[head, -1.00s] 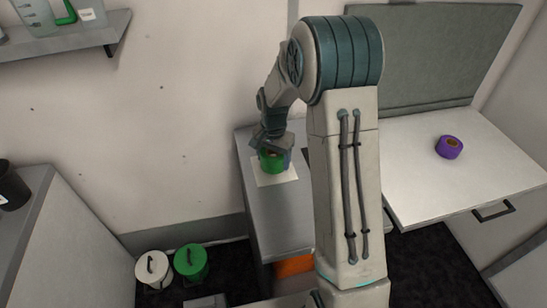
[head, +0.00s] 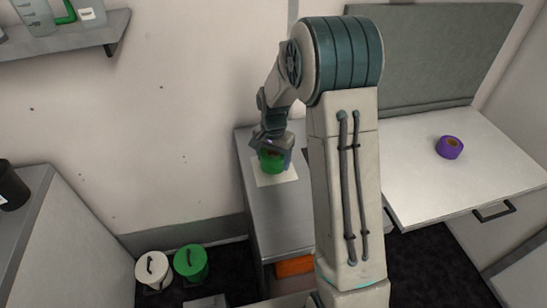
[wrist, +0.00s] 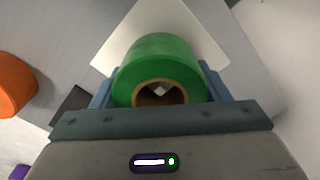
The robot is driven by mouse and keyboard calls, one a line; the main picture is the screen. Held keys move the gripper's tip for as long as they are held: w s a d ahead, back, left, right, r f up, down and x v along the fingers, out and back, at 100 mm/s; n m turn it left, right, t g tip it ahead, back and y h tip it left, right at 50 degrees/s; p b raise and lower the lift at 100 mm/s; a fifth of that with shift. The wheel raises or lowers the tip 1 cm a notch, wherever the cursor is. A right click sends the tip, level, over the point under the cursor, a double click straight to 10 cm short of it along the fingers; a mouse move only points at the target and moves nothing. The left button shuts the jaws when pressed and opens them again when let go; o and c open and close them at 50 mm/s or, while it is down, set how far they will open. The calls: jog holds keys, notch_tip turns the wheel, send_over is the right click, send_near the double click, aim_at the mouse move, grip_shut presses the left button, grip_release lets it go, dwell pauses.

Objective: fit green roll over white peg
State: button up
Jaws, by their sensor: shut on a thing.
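The green roll (wrist: 160,55) is between the two blue fingers of my gripper (wrist: 162,76) in the wrist view, which are shut on it. Its brown core faces the camera, and a small white diamond shape shows through the hole. I cannot tell whether this is the white peg or the white square beyond. In the head view the green roll (head: 271,162) is low over or at the white square (head: 284,179) on the grey counter, under my gripper (head: 272,155). The white peg cannot be clearly made out.
An orange round thing (wrist: 12,85) lies left of the roll in the wrist view. A purple roll (head: 450,148) sits on the white table (head: 420,190) at right. White (head: 152,268) and green (head: 191,262) lidded pots stand lower left. The wall is close behind the counter.

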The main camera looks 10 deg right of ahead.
jog(key=shift+f+b, duration=0.45)
jog(key=shift+f, duration=0.15)
jog(key=o, duration=0.8)
jog(key=shift+c, duration=0.2)
jog(key=shift+r, duration=0.1)
jog(key=shift+r+p, duration=3.55)
jog(key=shift+r, duration=1.9)
jog(key=shift+r, duration=0.1)
jog(key=s+r+n+t, duration=0.2)
jog(key=s+r+n, duration=0.2)
jog(key=s+r, duration=0.75)
jog(key=s+r+n+t, duration=0.1)
jog(key=s+n, duration=0.3)
jog(key=s, duration=0.9)
jog(key=shift+s+r+t, duration=0.3)
jog(key=shift+r+t, duration=0.1)
jog(key=shift+r, duration=0.35)
